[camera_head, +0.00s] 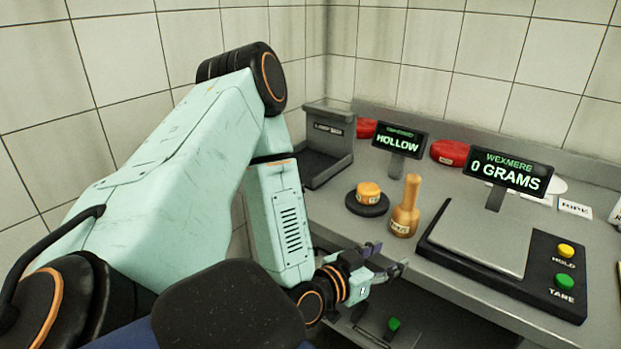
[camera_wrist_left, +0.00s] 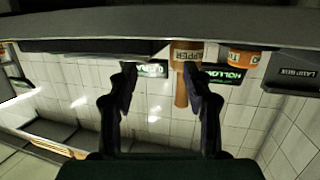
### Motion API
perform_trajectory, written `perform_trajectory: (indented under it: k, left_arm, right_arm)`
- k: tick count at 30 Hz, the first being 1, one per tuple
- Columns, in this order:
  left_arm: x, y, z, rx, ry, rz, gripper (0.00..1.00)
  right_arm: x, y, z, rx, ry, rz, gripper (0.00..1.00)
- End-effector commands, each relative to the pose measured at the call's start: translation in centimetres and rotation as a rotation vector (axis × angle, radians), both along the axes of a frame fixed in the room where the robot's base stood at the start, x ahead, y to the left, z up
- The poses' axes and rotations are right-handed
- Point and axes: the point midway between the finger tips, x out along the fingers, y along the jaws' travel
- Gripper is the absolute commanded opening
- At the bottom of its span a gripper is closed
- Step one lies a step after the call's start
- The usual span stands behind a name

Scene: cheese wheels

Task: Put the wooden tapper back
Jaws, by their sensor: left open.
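The wooden tapper (camera_head: 406,208) stands upright on the grey counter (camera_head: 340,219), its thick labelled base down and its thin handle up. In the left wrist view the tapper (camera_wrist_left: 181,92) appears upside down, toward the right finger and beyond the fingertips. My left gripper (camera_head: 387,261) is open and empty, low at the counter's front edge, in front of the tapper and apart from it. Its two dark fingers (camera_wrist_left: 161,80) are spread wide in the wrist view. My right gripper is not in view.
A small orange cheese piece (camera_head: 368,189) sits on a dark round stand (camera_head: 367,206) left of the tapper. A scale (camera_head: 483,237) with buttons is to the right. Behind are a HOLLOW display (camera_head: 399,140), red wheels (camera_head: 449,152) and a dark box (camera_head: 328,145).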

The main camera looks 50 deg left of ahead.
Motion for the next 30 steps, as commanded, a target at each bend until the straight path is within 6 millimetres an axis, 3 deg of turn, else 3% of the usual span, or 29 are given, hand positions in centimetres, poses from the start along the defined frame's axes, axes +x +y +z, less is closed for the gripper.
perform_trajectory:
  k: [3, 7, 10, 15, 20, 30]
  left_arm:
    - [-3.6, -4.4, -6.9, -0.033, 0.317, -0.096, 0.5]
    - [-10.2, -7.4, -13.3, -0.056, 0.675, -0.131, 0.5]
    - [-16.1, -8.5, -16.7, -0.055, 0.93, -0.115, 0.5]
    - [-24.2, -8.8, -19.1, -0.031, 1.235, -0.049, 0.5]
    - [-27.3, -8.6, -19.4, -0.015, 1.347, -0.007, 0.5]
    - [-27.5, -8.6, -19.4, -0.016, 1.354, -0.002, 0.5]
  right_arm:
    - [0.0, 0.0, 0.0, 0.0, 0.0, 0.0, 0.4]
    - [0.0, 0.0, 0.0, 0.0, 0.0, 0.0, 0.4]
    - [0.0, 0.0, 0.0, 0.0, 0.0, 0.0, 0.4]
    - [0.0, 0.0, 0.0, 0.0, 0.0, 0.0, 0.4]
    - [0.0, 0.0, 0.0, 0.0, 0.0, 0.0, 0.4]
    - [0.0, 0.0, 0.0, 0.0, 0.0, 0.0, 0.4]
